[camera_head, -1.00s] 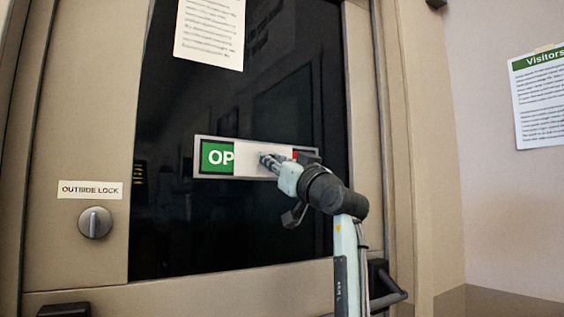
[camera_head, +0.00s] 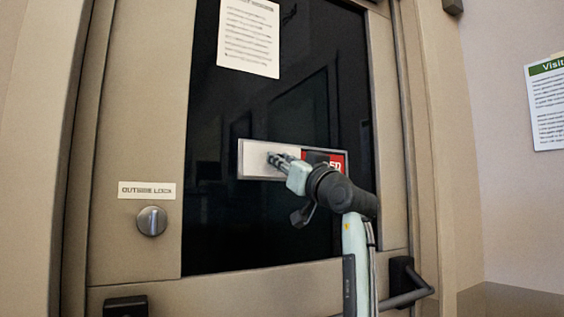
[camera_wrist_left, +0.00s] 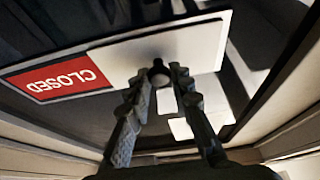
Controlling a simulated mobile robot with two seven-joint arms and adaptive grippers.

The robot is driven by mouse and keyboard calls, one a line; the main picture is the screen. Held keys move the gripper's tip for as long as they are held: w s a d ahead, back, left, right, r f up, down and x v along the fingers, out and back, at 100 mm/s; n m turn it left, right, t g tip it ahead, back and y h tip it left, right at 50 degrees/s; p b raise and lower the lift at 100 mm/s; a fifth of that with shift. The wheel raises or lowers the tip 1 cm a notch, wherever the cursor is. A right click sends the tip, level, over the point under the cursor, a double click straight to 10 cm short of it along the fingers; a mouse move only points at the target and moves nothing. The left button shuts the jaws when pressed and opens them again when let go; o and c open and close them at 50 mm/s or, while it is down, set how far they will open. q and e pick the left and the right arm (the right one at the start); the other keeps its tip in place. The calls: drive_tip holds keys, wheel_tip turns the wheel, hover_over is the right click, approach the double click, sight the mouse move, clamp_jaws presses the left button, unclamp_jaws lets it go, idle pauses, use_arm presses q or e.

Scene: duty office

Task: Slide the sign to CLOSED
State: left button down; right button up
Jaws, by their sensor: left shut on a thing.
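The sign on the door's dark glass is a pale horizontal frame (camera_head: 290,179) with a white sliding panel (camera_head: 254,158) at its left end. No green shows. Red with the letters "ED" (camera_head: 335,163) shows at the right, partly hidden by my arm. In the left wrist view the red field (camera_wrist_left: 62,78) shows the whole word CLOSED, seen upside down, beside the white panel (camera_wrist_left: 185,48). My left gripper (camera_head: 276,160) is at the panel, its fingers shut on a small dark knob (camera_wrist_left: 158,73) on it. My right gripper is out of view.
A label "OUTSIDE LOCK" (camera_head: 147,190) and a round lock knob (camera_head: 152,221) are at the door's left. A paper notice (camera_head: 249,38) hangs above the sign. A dark door handle (camera_head: 402,285) is at lower right; a Visitors notice (camera_head: 547,105) is on the wall.

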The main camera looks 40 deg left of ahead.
use_arm(q)
drive_tip(key=c, duration=1.4)
unclamp_jaws()
drive_tip(key=shift+s+a, duration=0.1)
drive_tip(key=shift+s, duration=0.2)
drive_tip(key=shift+o, duration=0.2)
drive_tip(key=shift+w, duration=0.1)
drive_tip(key=v, duration=1.2)
